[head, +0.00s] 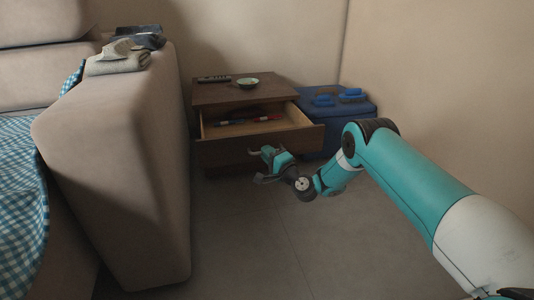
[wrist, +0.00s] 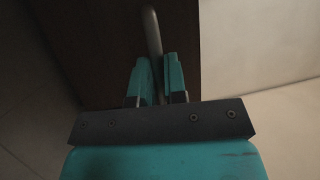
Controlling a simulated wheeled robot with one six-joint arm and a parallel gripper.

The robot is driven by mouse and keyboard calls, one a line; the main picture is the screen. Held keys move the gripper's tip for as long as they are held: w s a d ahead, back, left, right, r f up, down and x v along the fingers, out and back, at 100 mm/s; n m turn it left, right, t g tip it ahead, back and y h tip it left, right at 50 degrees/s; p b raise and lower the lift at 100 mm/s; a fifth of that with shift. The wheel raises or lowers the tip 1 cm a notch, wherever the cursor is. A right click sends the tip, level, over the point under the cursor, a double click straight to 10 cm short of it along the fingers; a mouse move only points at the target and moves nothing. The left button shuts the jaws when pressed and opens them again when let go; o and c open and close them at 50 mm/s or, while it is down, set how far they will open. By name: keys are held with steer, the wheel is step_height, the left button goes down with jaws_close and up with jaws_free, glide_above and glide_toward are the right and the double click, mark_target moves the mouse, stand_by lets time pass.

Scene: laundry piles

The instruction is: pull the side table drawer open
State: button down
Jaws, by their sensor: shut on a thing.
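The side table (head: 235,91) is dark brown wood and stands against the back wall. Its drawer (head: 300,117) is pulled well out, and its light wooden inside shows pens or similar small red and blue things. My gripper (head: 268,158) is at the middle of the drawer front. In the wrist view my gripper (wrist: 160,78) has its two teal fingers shut around a grey bar handle (wrist: 152,30) on the dark drawer front (wrist: 105,45).
A remote (head: 213,79) and a small green bowl (head: 247,83) lie on the table top. A blue bin (head: 365,107) stands right of the table. A beige sofa arm (head: 125,150) with folded clothes (head: 118,63) is close on the left. The floor (head: 250,240) in front is clear.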

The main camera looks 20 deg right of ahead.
steer(key=shift+s, duration=0.2)
steer(key=c, duration=1.2)
jaws_free()
steer(key=shift+d, duration=0.1)
steer(key=shift+o, duration=0.2)
steer(key=p+v, duration=1.7)
steer(key=p, duration=0.7)
steer(key=shift+s, duration=0.2)
steer(key=shift+d+f, duration=0.1)
